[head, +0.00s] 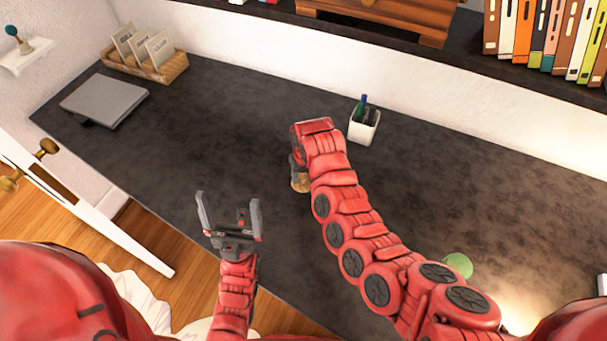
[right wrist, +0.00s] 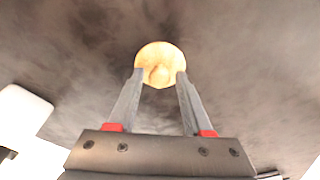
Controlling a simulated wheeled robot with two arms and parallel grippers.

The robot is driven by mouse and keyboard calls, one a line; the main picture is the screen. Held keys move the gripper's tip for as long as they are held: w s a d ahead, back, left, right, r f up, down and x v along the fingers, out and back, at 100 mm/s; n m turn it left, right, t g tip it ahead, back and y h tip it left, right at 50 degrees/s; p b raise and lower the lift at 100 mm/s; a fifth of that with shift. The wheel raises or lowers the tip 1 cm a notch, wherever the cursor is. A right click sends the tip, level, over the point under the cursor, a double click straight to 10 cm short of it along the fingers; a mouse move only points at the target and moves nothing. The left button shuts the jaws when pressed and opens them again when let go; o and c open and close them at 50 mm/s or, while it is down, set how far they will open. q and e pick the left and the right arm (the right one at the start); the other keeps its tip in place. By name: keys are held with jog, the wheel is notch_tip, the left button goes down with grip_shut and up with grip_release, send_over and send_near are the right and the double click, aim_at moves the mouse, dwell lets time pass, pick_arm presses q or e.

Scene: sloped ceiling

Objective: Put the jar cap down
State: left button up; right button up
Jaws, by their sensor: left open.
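The jar cap (right wrist: 160,58) is a round, pale wooden disc. In the right wrist view it sits between the fingertips of my right gripper (right wrist: 161,72), which is shut on its sides. In the head view only part of the cap (head: 299,184) shows below my right gripper (head: 296,172), over the dark desk (head: 215,110); my arm hides the rest. I cannot tell whether the cap touches the desk. My left gripper (head: 229,204) is open and empty near the desk's front edge.
A white pen cup (head: 364,128) stands just behind my right gripper. A green round thing (head: 458,265) is partly hidden by my right arm. A closed grey laptop (head: 104,101) and a wooden card holder (head: 150,68) are at the left. The desk's middle left is clear.

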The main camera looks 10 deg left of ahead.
jog(key=shift+o, duration=0.5)
jog(key=shift+r, duration=0.1)
